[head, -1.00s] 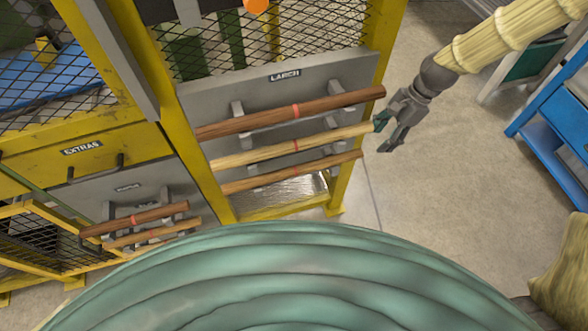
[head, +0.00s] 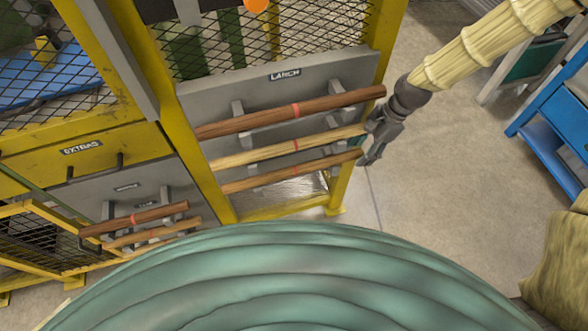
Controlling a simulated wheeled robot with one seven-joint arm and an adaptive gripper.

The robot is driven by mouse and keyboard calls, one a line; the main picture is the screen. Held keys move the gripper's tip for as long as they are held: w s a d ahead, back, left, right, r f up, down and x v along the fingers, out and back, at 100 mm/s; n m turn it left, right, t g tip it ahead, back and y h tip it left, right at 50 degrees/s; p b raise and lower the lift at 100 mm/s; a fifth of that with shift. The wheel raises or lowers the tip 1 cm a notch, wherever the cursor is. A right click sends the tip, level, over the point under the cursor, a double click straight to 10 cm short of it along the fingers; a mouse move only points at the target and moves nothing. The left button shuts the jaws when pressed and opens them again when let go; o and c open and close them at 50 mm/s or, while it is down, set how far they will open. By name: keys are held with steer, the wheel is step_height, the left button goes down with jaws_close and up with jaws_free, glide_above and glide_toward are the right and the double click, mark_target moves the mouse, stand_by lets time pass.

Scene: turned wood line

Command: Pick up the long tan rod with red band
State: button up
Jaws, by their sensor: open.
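The long tan rod with a red band (head: 250,156) lies on the middle pegs of the grey rack panel labelled LARCH. It slopes up to the right, with its red band near the middle. My gripper (head: 362,150) is open at the rod's right end, beside the yellow post. The gripper partly covers that end, and I cannot tell whether the fingers touch the rod or surround it. Nothing is visibly held.
A thicker dark brown rod with a red band (head: 250,122) lies just above, and a brown rod (head: 260,177) just below. Shorter rods (head: 140,217) sit on a lower left rack. A yellow post (head: 340,190) stands close to my gripper. Open floor (head: 440,200) lies to the right.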

jaws_close()
steer(key=shift+r, duration=0.1)
